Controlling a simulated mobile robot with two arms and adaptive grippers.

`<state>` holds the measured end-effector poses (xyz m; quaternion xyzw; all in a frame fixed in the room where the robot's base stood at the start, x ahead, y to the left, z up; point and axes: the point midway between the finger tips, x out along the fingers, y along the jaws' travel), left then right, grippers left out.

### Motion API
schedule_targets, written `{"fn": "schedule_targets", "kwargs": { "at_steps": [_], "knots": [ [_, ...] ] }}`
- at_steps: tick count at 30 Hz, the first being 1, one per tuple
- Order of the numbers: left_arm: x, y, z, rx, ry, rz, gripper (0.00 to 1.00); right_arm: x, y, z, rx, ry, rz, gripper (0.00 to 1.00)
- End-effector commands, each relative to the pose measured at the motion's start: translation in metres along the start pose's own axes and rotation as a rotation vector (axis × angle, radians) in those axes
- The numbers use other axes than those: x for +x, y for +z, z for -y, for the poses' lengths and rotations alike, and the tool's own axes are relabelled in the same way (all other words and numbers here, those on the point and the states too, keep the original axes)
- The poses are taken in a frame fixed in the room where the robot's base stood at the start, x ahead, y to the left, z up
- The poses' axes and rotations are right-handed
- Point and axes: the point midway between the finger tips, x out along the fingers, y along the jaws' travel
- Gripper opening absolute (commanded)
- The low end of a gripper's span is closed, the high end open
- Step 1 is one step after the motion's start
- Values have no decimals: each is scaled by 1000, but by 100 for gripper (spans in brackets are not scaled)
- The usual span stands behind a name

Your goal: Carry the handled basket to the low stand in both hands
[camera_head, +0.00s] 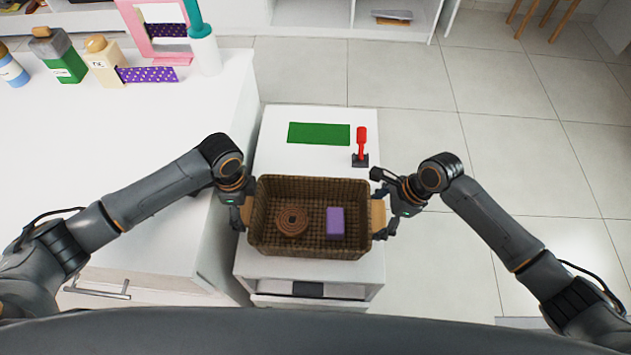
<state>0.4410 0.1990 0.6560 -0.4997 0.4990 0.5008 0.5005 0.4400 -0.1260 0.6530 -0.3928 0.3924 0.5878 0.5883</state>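A brown wicker basket (312,248) is over the front part of the white low stand (285,160) and looks level. I cannot tell for sure whether its base touches the stand. Its light wooden handles are at the left (247,211) and right (377,214). Inside lie a brown coiled ring (291,222) and a purple block (335,222). My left gripper (240,212) is at the left handle; its fingers are partly hidden. My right gripper (380,205) is at the right handle, its fingers spread apart.
A green mat (319,133) and a red-handled joystick-like thing (361,147) are on the stand behind the basket. A white counter (110,130) with bottles and a pink frame (160,27) stands at left. Tiled floor (470,250) at right is clear.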

Motion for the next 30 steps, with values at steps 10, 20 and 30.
{"fn": "schedule_targets", "kwargs": {
  "at_steps": [10, 20, 30],
  "knots": [
    [0, 0, -1, 1, 1, -2, 100, -1, 0, 0, 0, 1, -1, 100],
    [-14, 0, 0, 1, 1, -2, 100, -14, 6, 0, 0, 0, -1, 100],
    [-69, 0, 0, 1, 0, -3, 100, -64, 27, 0, 0, 0, 0, 100]
  ]
}}
